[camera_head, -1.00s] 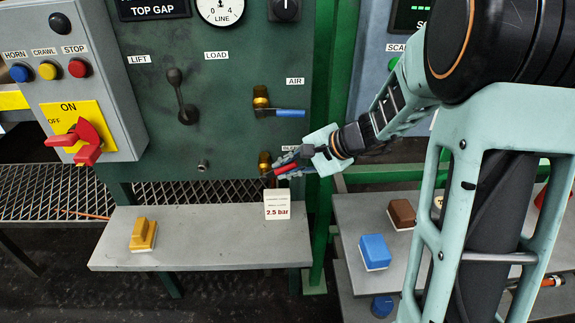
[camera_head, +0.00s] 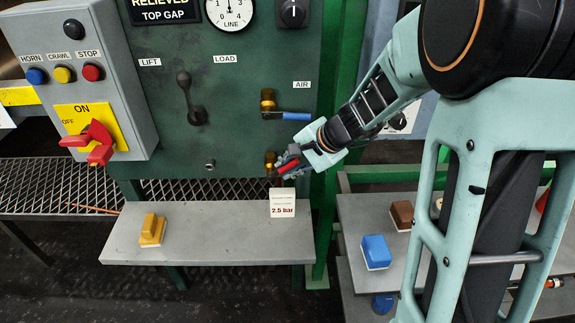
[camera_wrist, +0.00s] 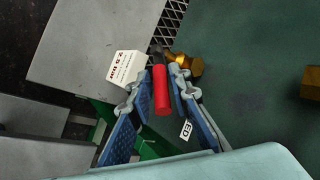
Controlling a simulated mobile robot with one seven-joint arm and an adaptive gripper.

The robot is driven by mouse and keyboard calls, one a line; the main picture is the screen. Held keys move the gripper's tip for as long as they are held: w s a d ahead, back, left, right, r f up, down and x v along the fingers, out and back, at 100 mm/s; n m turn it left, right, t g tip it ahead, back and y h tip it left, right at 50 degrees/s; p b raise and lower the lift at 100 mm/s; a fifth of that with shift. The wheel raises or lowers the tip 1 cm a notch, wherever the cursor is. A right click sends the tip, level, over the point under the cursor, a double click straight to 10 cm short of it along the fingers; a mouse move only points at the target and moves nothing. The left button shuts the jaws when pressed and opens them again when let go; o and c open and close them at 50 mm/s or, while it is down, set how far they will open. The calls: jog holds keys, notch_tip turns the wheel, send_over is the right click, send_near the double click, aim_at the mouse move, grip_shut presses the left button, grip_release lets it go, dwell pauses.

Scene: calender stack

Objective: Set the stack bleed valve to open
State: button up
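The bleed valve is a brass fitting (camera_head: 270,160) low on the green panel, beneath the AIR valve; it also shows in the wrist view (camera_wrist: 190,66). Its lever has a red grip (camera_wrist: 162,97) and a dark stem. In the head view the red grip (camera_head: 289,167) points right and slightly up. My gripper (camera_wrist: 160,78) has its blue-padded fingers on either side of the red grip, close to it. Whether both pads press on it cannot be told. The gripper (camera_head: 288,163) partly hides the valve and its label in the head view.
The AIR valve's blue lever (camera_head: 292,115) is just above. A 2.5 bar card (camera_head: 282,203) stands on the grey shelf (camera_head: 205,245) just below my gripper. A green post (camera_head: 330,150) is close on the right. A yellow block (camera_head: 152,230) lies farther left.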

jog(key=shift+o, duration=1.1)
jog(key=shift+r, duration=0.15)
jog(key=shift+d+r, duration=0.2)
jog(key=shift+r, duration=0.15)
jog(key=v, duration=1.1)
jog(key=shift+s, duration=0.2)
